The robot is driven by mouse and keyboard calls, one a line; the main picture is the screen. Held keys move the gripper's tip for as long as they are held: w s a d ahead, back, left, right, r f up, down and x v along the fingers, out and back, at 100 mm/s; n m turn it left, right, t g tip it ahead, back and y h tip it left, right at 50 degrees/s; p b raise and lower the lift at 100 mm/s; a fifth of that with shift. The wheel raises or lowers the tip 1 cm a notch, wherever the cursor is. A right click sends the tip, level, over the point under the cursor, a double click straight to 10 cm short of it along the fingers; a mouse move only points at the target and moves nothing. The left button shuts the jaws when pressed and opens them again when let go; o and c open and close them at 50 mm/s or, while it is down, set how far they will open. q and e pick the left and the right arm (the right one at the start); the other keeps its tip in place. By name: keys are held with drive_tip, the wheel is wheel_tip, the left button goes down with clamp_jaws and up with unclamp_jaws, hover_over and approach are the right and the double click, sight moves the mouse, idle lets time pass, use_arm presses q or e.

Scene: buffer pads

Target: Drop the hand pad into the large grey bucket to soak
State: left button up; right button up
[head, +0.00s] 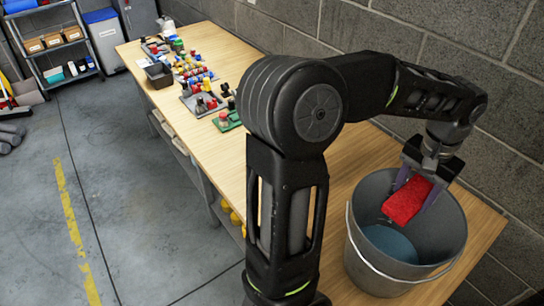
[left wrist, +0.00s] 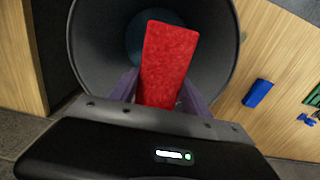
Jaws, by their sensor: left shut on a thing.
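The hand pad is a red, rough-textured rectangular block (head: 407,202). My left gripper (head: 420,190) is shut on it and holds it over the mouth of the large grey bucket (head: 364,246), partly within the rim. The bucket stands on the wooden bench near its right end, with blue liquid (head: 388,242) at its bottom. In the left wrist view the red pad (left wrist: 168,62) sits between the two purple-grey fingers (left wrist: 160,92), with the bucket wall (left wrist: 92,50) around it. My right gripper is not in view.
The wooden bench (head: 225,55) runs along a block wall. Several small coloured parts on trays (head: 205,103) lie farther back. A blue block (left wrist: 257,93) lies on the bench beside the bucket in the left wrist view. A shelf (head: 55,45) stands at the far left.

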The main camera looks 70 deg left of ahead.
use_arm(q)
drive_tip(key=shift+f, duration=0.5)
drive_tip(key=o, duration=1.4)
wheel_tip(320, 180, up, 8)
drive_tip(key=shift+f, duration=0.1)
idle(0.4)
